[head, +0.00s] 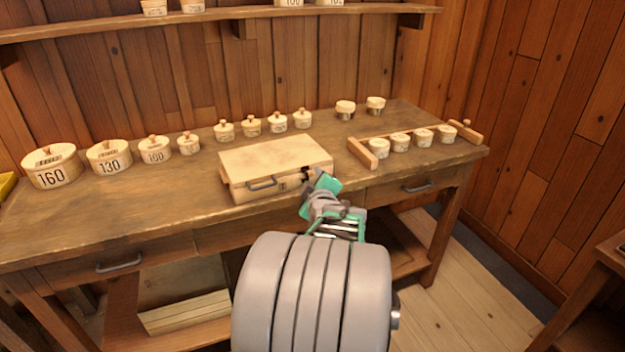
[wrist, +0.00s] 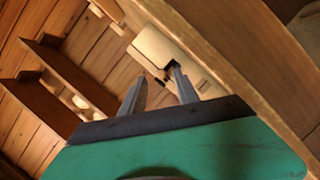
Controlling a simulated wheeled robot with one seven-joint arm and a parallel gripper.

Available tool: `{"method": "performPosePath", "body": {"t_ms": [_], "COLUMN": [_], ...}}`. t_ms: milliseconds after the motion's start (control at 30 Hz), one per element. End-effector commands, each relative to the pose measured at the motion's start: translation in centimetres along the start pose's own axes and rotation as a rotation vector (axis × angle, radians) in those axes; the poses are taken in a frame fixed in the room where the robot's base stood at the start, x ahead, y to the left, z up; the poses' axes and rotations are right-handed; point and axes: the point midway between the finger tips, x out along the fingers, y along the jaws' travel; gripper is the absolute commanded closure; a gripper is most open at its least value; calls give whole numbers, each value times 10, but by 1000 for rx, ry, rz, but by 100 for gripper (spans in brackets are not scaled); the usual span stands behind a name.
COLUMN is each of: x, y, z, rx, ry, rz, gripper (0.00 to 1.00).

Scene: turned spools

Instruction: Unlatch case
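A pale wooden case (head: 272,158) with its lid down sits near the front edge of the workbench. Its front has a dark handle (head: 262,184), a small dark fitting beside it, and another dark fitting near the right end, partly hidden by my gripper. My gripper (head: 311,174) is at the case's front right corner. In the wrist view the fingers are apart with nothing seen between them. One fingertip overlaps a dark fitting on the case (wrist: 155,45); I cannot tell if it touches. Whether the latch is fastened is not clear.
The workbench (head: 205,208) has numbered round lidded boxes (head: 109,157) at left and several small knobbed ones behind the case. A wooden rack (head: 362,153) with small round pots stands right of the case. Two lidded pots (head: 345,109) stand behind. A shelf (head: 120,22) runs above.

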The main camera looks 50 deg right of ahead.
Motion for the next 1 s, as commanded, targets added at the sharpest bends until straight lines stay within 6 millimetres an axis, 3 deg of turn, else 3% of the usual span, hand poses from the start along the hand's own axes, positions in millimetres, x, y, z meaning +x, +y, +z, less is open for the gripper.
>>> {"method": "performPosePath", "body": {"t_ms": [200,467,933,1000], "x": [32,35,35,35], "y": [-1,-1,-1,-1], "z": [0,-1,-1,-1], "rx": [1,1,1,1], "ry": [-1,0,0,0], "rz": [-2,-1,-2,-2], "gripper": [63,63,99,100]}}
